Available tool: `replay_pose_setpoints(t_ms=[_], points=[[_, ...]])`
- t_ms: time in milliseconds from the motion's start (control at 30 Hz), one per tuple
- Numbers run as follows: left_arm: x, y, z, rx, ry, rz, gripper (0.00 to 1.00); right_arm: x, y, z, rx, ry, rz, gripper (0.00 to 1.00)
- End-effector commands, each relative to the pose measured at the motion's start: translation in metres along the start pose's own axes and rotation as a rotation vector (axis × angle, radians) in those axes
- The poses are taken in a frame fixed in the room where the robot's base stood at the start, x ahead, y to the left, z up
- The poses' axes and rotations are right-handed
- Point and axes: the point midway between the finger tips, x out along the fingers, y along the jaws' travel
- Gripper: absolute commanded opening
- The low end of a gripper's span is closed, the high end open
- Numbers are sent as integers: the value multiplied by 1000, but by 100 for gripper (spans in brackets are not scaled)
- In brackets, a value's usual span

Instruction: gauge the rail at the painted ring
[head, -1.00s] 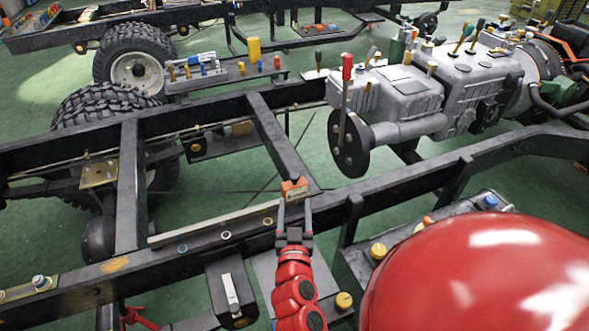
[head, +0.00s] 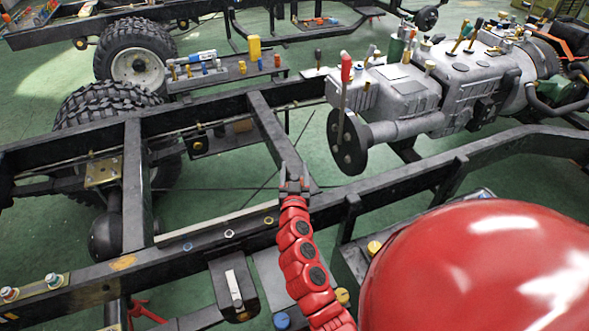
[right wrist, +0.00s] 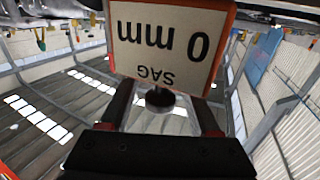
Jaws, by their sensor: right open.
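My right gripper (head: 293,180) is above the near black rail (head: 350,193), by a cross member of the frame. In the right wrist view its two dark fingers (right wrist: 160,112) stand apart. An orange-edged gauge plate (right wrist: 168,38), reading "0 mm SAG" upside down, shows at the fingertips, with a dark round knob or stem between the fingers. I cannot tell if they touch it. I cannot make out the plate in the head view. On the near rail are a blue ring (head: 187,247), a white ring (head: 229,233) and a yellow ring (head: 268,220). My left gripper is out of view.
A grey engine and gearbox (head: 405,92) sits in the frame at the right, with a red-handled lever (head: 345,75). A cross member (head: 270,130) spans the rails. Wheels (head: 108,118) stand at the left. Green floor shows between the rails.

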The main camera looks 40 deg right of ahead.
Motion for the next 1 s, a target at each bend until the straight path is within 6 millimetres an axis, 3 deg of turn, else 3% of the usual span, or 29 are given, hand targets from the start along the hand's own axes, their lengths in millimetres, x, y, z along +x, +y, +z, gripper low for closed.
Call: replay_pose_setpoints(t_ms=[100,433,1000], points=[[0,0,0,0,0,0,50,0,0,0,0,0,0,59],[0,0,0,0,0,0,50,0,0,0,0,0,-1,0],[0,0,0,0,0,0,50,-1,0,0,0,0,-1,0]])
